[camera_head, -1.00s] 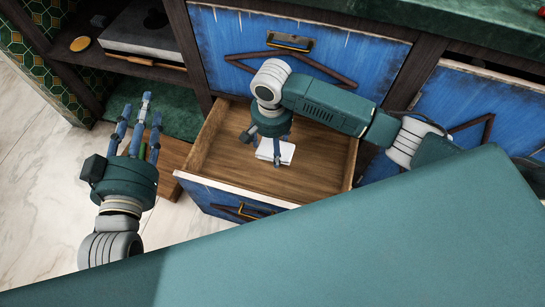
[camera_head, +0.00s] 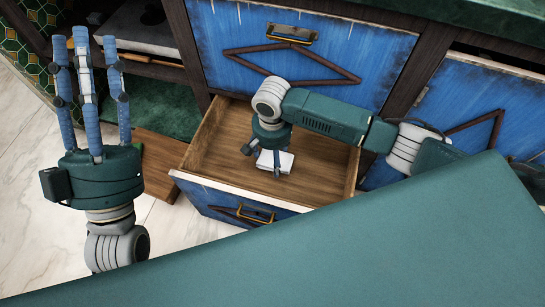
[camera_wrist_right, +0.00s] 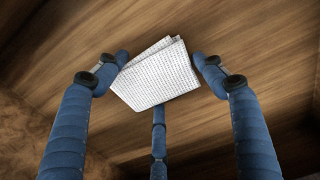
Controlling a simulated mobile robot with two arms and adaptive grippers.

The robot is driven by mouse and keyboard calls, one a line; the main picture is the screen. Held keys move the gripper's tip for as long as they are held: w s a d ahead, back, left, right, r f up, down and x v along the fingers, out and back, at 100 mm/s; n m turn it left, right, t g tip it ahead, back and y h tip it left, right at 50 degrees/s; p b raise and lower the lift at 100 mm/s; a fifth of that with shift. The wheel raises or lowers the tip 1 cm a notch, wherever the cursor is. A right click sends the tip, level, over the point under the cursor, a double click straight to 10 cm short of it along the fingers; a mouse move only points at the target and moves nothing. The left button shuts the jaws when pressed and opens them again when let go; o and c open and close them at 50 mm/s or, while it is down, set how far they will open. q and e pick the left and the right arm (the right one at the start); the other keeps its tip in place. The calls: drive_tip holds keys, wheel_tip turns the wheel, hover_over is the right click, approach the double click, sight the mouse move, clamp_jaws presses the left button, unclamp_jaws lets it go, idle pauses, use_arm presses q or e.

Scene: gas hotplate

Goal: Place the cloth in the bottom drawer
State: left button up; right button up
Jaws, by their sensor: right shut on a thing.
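The cloth (camera_head: 283,160) is a small, white, folded piece inside the open bottom drawer (camera_head: 325,172), which has a wooden inside and a blue front. My right gripper (camera_head: 268,154) points down into the drawer and is shut on the cloth. The right wrist view shows the patterned cloth (camera_wrist_right: 160,80) among its three blue fingers, close above the drawer's wooden floor; whether it touches the floor is unclear. My left gripper (camera_head: 88,50) is open and empty, its three fingers stretched out, left of the drawer.
A closed blue drawer (camera_head: 225,50) is above the open one, and another blue front (camera_head: 470,95) is at the right. A shelf with a grey box (camera_head: 145,30) is at the upper left. A wooden piece (camera_head: 160,175) lies left of the drawer. The drawer has free room around the cloth.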

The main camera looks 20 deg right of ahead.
drive_tip(key=shift+f, duration=0.1)
use_arm(q)
drive_tip(key=shift+s+r+h, duration=0.3)
use_arm(e)
drive_tip(key=shift+f, duration=0.15)
drive_tip(key=o, duration=0.8)
use_arm(q)
drive_tip(key=shift+w+f, duration=0.3)
